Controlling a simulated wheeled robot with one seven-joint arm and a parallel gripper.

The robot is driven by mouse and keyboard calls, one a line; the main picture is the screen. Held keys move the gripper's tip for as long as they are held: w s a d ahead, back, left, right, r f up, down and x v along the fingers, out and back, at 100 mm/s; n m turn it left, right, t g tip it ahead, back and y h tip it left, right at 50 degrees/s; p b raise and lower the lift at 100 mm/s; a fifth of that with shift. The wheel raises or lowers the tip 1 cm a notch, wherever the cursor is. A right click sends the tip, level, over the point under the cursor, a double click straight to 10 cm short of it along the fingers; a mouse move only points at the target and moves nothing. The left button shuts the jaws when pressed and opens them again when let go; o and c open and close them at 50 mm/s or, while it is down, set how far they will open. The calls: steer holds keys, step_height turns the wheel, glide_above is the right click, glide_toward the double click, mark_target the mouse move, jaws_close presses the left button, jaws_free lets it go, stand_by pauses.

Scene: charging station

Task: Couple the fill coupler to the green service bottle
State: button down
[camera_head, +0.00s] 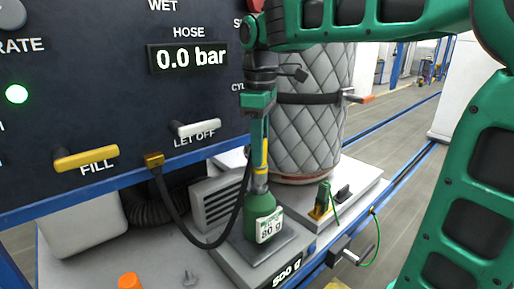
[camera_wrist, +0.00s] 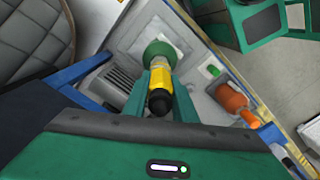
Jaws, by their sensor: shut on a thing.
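The green service bottle (camera_head: 262,206) stands upright on a grey plate, with a white label reading 80 g. The fill coupler (camera_head: 264,150), with a yellow band, is upright directly above its neck. My gripper (camera_head: 257,140) points down and is shut on the coupler. In the wrist view the coupler (camera_wrist: 160,78), yellow with a black end, sits between my two green fingers (camera_wrist: 160,100). The green bottle (camera_wrist: 164,53) shows just beyond it. The coupler's lower end meets or nearly meets the bottle's neck; I cannot tell whether it is locked on.
A black hose (camera_head: 187,230) loops from a brass fitting on the dark panel up toward the coupler. The panel has a yellow FILL lever (camera_head: 86,158), a white LET OFF lever (camera_head: 197,128) and a HOSE display (camera_head: 188,57) reading 0.0 bar. A quilted cylinder (camera_head: 306,125) stands behind my gripper.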

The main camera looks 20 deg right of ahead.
steer(key=shift+f, duration=0.8)
steer(key=c, duration=1.4)
jaws_free()
step_height(320, 180, up, 11)
steer(key=shift+w+f, duration=0.1)
steer(key=shift+f, duration=0.1)
steer(key=s+d+f+m, duration=0.5)
steer(key=s+f, duration=0.2)
steer(key=f, duration=0.1)
steer(key=s+d+f+m, duration=0.6)
steer(key=s+f, duration=0.2)
steer(key=f, duration=0.1)
steer(key=s+d+f+m, duration=0.5)
steer(key=s+f, duration=0.3)
steer(key=shift+s+d+f+m, duration=0.25)
steer(key=shift+d+f+m, duration=0.05)
steer(key=shift+d+f, duration=0.05)
